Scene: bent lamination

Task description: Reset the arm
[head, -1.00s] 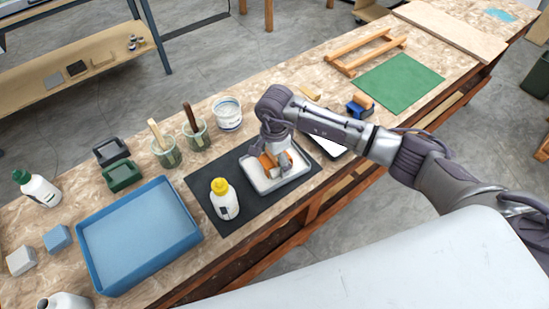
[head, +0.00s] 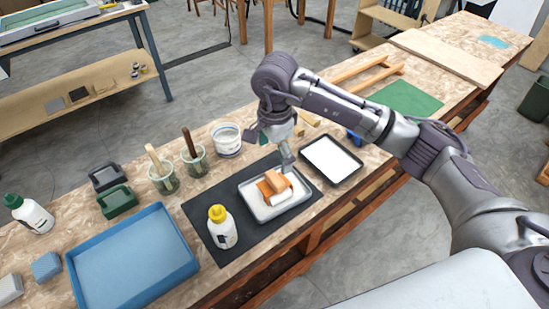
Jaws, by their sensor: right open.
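My right arm reaches in from the right over the workbench. My right gripper (head: 273,148) is open and empty, raised just above and behind a white tray (head: 262,214) on a black mat (head: 205,240). In that tray lie a white-and-orange roller-like piece (head: 282,199) and a wooden block (head: 275,181), apart from the gripper. My left gripper is not in view.
A yellow-capped bottle (head: 222,230) stands on the mat. A black tray with a white inside (head: 332,158) lies to the right. Tubs with brushes (head: 161,176) and a white tub (head: 227,139) stand behind. A blue tray (head: 130,262) sits at left.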

